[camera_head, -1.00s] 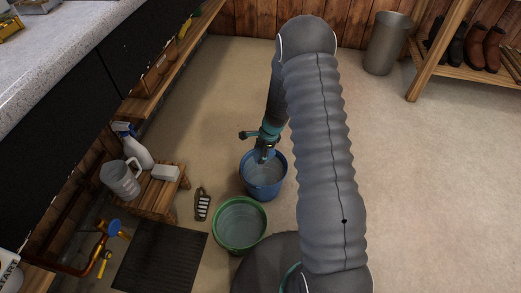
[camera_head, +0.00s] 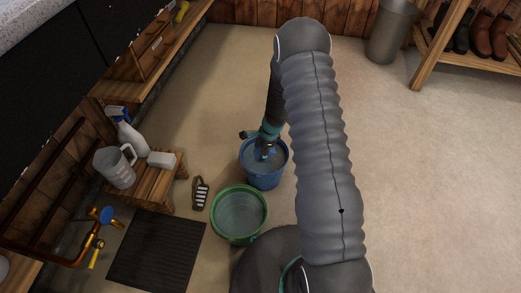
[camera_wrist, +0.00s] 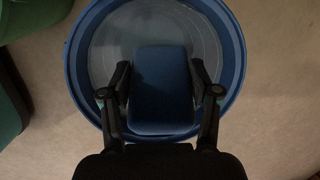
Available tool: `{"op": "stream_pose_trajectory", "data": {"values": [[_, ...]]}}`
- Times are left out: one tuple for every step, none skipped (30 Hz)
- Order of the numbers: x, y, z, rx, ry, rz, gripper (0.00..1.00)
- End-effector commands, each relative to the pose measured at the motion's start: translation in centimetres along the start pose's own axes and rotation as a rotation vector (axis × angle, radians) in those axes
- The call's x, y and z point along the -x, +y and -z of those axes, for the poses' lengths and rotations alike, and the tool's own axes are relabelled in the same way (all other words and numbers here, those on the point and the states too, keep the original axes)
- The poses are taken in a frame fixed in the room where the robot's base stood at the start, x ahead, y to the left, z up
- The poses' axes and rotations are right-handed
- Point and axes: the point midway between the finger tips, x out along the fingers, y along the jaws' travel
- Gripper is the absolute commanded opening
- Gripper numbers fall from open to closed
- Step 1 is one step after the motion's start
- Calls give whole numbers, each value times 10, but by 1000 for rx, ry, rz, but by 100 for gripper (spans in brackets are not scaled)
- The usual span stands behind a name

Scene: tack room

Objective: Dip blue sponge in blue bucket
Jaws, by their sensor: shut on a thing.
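The blue bucket (camera_head: 262,181) stands on the floor with pale water in it. My gripper (camera_head: 265,148) is over the bucket's mouth, pointing down. In the wrist view my gripper (camera_wrist: 161,85) is shut on the blue sponge (camera_wrist: 161,80), with one finger on each side of it. The sponge lies within the outline of the bucket's rim (camera_wrist: 232,30) in that view. I cannot tell whether the sponge touches the water. In the head view the sponge is mostly hidden by my gripper.
A green tub (camera_head: 239,238) with water stands close in front of the bucket. A brush (camera_head: 200,194) lies to the left. A wooden stool (camera_head: 153,187) holds a jug (camera_head: 115,167), a spray bottle (camera_head: 128,132) and a pale block (camera_head: 161,159). Open floor lies to the right.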

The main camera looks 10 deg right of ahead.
Motion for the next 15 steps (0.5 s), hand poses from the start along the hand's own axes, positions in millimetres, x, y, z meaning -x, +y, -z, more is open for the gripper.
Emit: {"op": "stream_pose_trajectory", "data": {"values": [[-10,1,2,0,0,0,43],[-13,1,3,0,0,0,43],[-17,2,4,0,0,0,43],[-20,2,4,0,0,0,43],[-23,2,5,0,0,-1,43],[-27,3,6,1,0,-1,43],[-30,3,7,1,0,-1,43],[-32,4,7,1,0,0,43],[-36,4,8,1,0,0,43],[-39,4,9,1,0,0,43],[-42,4,10,1,0,0,43],[-45,5,10,1,0,0,43],[-48,5,11,1,0,0,43],[-50,5,11,0,0,0,43],[-53,5,12,0,0,0,43]]}}
